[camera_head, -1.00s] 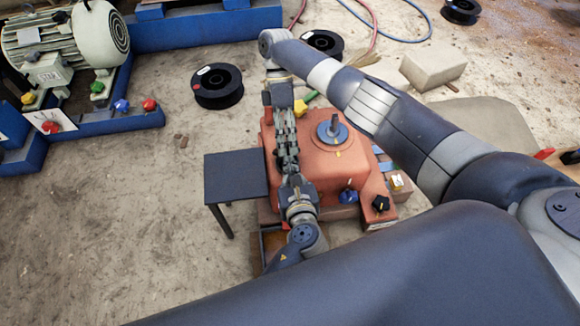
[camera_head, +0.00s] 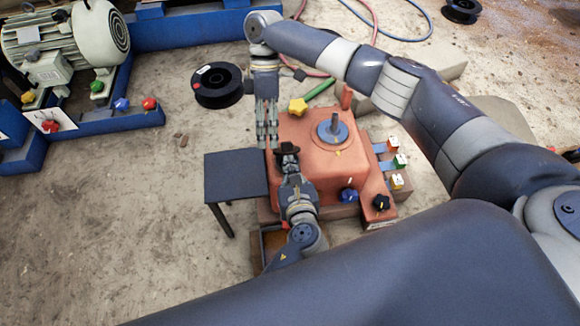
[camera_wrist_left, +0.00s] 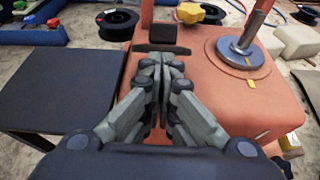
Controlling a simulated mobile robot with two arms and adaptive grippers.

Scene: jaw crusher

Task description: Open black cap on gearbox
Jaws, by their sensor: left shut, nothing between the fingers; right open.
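The orange gearbox (camera_head: 325,165) stands in the middle of the head view and fills the right of the left wrist view (camera_wrist_left: 265,95). The black cap (camera_head: 287,149) is at its top left edge; in the left wrist view the cap (camera_wrist_left: 163,37) shows as a dark block above a dark strip. I cannot tell whether it is open. My left gripper (camera_head: 290,168) is shut and empty, its fingertips (camera_wrist_left: 162,62) just short of the cap; contact is unclear. My right gripper (camera_head: 267,140) hangs fingers-down, open, at the gearbox's left edge, near the cap.
A yellow star knob (camera_head: 298,106), a blue knob (camera_head: 348,196) and a black knob (camera_head: 381,203) surround the gearbox. A metal shaft (camera_head: 333,127) rises from its top. A dark side table (camera_head: 235,175) stands to the left. Open floor lies farther left.

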